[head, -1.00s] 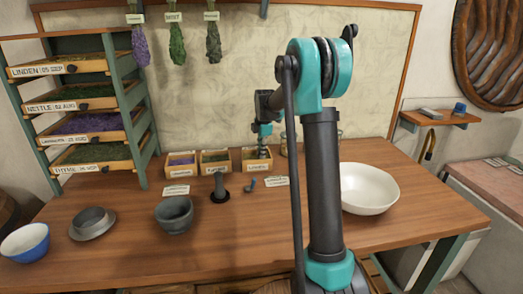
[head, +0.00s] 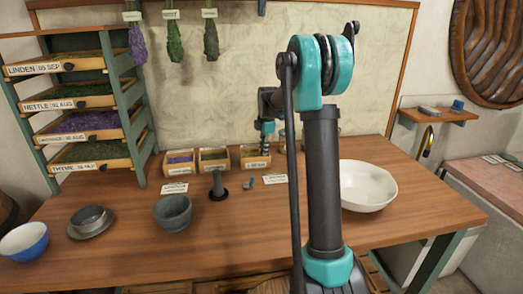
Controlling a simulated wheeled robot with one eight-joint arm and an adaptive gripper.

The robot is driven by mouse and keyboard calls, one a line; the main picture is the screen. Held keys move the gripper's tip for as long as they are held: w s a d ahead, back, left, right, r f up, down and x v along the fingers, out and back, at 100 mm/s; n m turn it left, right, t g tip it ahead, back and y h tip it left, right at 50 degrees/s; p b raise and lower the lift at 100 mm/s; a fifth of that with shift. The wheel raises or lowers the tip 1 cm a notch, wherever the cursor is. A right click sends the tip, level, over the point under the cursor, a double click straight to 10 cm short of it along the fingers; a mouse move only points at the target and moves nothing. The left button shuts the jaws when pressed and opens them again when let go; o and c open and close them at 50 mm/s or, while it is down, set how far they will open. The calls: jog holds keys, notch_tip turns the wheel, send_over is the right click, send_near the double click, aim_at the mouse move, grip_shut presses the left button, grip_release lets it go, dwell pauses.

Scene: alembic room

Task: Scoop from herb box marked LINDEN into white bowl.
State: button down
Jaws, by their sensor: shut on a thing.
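The herb box (head: 255,163) that appears marked LINDEN is the rightmost of three small wooden boxes at the back of the table; its label is hard to read now. My gripper (head: 265,147) points down just above this box, over its right part. It is shut on a small tool, probably a scoop, too small and too covered to make out clearly. Whether the tool touches the herbs cannot be told. The white bowl (head: 367,187) stands right of my arm, its left edge hidden behind the arm. I cannot see any herb in it.
Two other herb boxes (head: 179,163) (head: 214,160) stand left. In front are a dark upright holder (head: 218,187), a small blue-grey item (head: 249,183), label cards (head: 275,179) and a grey mortar (head: 173,213). A drawer rack (head: 141,128) stands left. Jars (head: 282,141) stand behind my arm.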

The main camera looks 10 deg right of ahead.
jog(key=shift+d, duration=0.25)
jog(key=shift+r, duration=4.2)
